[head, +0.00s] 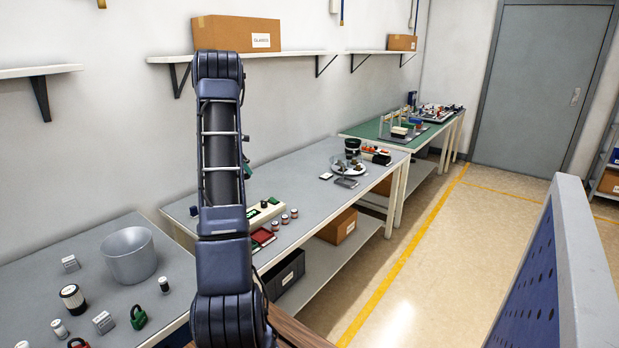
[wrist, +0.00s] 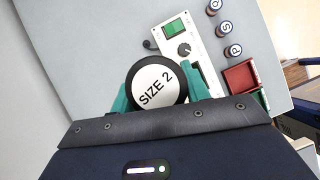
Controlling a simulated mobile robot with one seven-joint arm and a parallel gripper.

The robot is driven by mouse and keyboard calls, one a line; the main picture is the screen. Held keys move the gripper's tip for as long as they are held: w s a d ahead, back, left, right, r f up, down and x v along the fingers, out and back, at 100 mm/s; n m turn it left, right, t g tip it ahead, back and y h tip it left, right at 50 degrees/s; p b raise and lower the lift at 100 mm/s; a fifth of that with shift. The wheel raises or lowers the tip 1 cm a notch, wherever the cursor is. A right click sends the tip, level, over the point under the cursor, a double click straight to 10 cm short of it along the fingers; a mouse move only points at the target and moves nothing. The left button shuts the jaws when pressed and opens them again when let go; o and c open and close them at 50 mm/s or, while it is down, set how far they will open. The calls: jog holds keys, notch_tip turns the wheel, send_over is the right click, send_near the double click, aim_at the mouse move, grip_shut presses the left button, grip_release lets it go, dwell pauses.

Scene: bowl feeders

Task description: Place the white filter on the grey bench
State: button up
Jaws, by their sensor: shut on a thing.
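My gripper (wrist: 156,88) shows in the wrist view with its teal fingers on either side of a round piece. The piece looks like the white filter (wrist: 155,86); it has a white face marked SIZE 2 and a dark rim. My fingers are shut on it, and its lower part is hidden. The grey bench (wrist: 85,40) lies beneath it in the wrist view; I cannot tell the gap. In the head view the middle grey bench (head: 300,174) stands beyond my arm, which hides the gripper and the filter.
Close to the filter are a pale control box (wrist: 186,48) with a green display and a knob, a red tray (wrist: 240,78) and small lettered jars (wrist: 223,28). A grey bowl (head: 129,256) stands on the left bench. The middle bench has bare room behind the box.

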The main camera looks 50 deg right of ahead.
jog(key=s+d+m+g, duration=0.2)
jog(key=s+d+m, duration=0.2)
jog(key=s+d, duration=1.7)
jog(key=shift+y, duration=0.4)
jog(key=f, duration=1.9)
jog(key=shift+s+d, duration=0.15)
jog(key=shift+d, duration=0.05)
jog(key=o, duration=1)
jog(key=shift+f, duration=0.1)
